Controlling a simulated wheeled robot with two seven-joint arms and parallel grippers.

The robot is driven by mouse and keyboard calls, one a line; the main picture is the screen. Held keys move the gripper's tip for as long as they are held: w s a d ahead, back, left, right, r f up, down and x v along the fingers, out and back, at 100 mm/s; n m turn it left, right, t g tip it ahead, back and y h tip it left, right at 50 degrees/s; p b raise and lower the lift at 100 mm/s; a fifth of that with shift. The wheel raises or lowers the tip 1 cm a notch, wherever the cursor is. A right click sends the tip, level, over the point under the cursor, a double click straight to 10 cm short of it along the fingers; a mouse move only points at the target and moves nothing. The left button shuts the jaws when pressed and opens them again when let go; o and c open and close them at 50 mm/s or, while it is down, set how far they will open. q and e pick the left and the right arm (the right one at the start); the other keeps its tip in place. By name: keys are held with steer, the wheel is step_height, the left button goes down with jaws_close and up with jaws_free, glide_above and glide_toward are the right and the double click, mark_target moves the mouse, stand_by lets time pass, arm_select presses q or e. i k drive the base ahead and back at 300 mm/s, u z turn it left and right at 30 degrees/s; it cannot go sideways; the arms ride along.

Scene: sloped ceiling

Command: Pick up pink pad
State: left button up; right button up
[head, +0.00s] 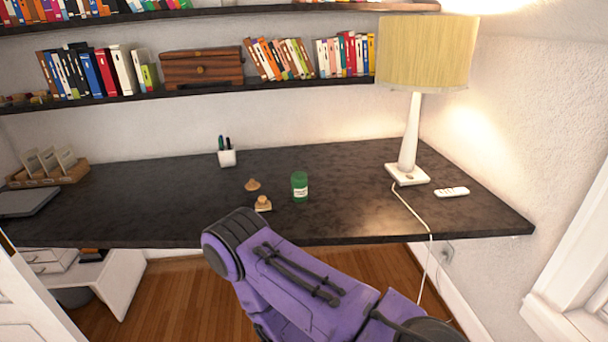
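I cannot make out anything clearly pink on the dark desk (130,200). Near its front edge, a small tan knob-like object (263,201) sits on or against a pale flat piece (262,209); it is too small to tell whether this is the pad. A second small tan object (252,185) lies just behind it. A purple and black arm link of mine reaches in from the lower right and ends just in front of these objects. No gripper fingers show in the head view.
A green jar (299,187) stands right of the tan objects. A white pen cup (227,157) is behind them. A lamp (409,150), its cord and a white remote (452,192) are at the right. A laptop (27,202) lies far left. The desk's left middle is clear.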

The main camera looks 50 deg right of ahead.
mark_target(262, 205)
steer(key=k, duration=0.15)
steer(key=z, duration=1.35)
